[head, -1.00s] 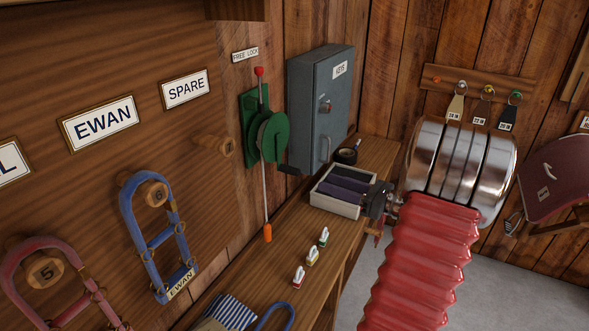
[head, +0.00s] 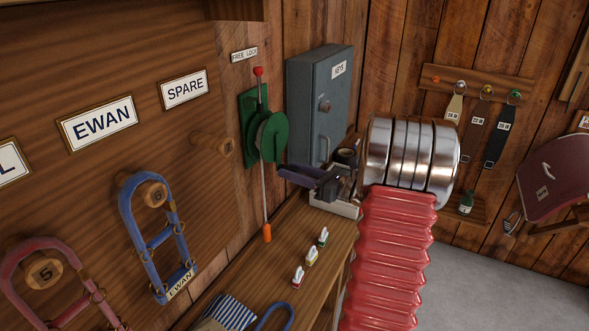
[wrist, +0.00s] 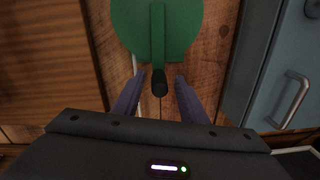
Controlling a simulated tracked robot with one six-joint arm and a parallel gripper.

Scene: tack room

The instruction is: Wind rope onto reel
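The green reel (head: 270,137) is mounted on a green plate on the left wall. Its rope (head: 265,200) hangs straight down to an orange end (head: 267,232) near the bench top. A lever with a red ball (head: 258,71) rises above the reel. In the wrist view the reel (wrist: 180,25) shows its green crank arm and black crank knob (wrist: 159,83). My gripper (wrist: 160,80) is open, with one purple finger on each side of the knob; I see gaps on both sides. In the head view my gripper (head: 283,173) reaches the crank, and its fingers hide the knob.
A grey key cabinet (head: 318,100) hangs right of the reel, its handle near my gripper. A tray (head: 345,208) on the bench (head: 290,235) is partly hidden behind my gripper. Several small clips (head: 311,256) stand on the bench. Halters and a FREE LOCK sign (head: 244,55) are on the left wall.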

